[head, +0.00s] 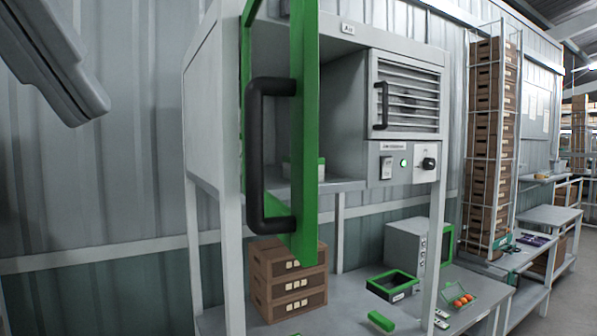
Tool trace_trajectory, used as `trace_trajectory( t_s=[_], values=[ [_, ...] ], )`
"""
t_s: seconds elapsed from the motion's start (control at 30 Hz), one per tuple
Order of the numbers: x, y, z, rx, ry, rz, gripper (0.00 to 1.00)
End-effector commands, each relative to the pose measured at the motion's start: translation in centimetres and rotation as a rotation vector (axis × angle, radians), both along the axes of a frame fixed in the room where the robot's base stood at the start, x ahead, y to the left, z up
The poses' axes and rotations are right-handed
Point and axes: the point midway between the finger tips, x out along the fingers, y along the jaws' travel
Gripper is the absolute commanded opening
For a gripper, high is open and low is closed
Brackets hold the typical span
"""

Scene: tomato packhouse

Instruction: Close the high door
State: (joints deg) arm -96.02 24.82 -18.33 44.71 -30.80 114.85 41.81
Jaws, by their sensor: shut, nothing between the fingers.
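The high door (304,130) is a green-framed panel on the raised grey cabinet (205,130). It stands open, swung out toward me and seen nearly edge-on. Its long black bar handle (256,150) is on the left side of the door in the picture. The cabinet's opening behind it shows a grey interior (345,105), with a small green and white item (321,168) on its floor, partly hidden by the door. My gripper is not in view. A dark grey part of what looks like my arm is at the top left, apart from the door.
A louvred panel (408,95) with a black handle sits right of the opening, above a switch and a knob (429,163). Below are stacked brown crates (290,280), a green-rimmed tray (392,284) and a grey box (405,245). A tall crate rack (492,140) stands right.

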Motion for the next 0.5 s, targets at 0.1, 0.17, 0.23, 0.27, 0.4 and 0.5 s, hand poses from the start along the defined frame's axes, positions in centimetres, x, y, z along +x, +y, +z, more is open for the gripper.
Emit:
trace_trajectory(
  t_s=[0.1,0.17,0.23,0.27,0.4,0.5],
  values=[
    [-0.1,-0.1,-0.2,0.002,-0.005,-0.005,0.0],
    [0.1,-0.1,-0.6,0.002,-0.005,-0.006,0.0],
    [0.5,-0.3,-1.3,0.002,-0.004,-0.007,0.0],
    [0.7,-0.4,-1.6,0.003,-0.003,-0.007,0.0],
    [2.0,-0.9,-3.4,0.001,-0.003,-0.007,0.0],
    [3.0,-1.4,-4.6,0.0,-0.003,-0.007,0.0]
  ],
)
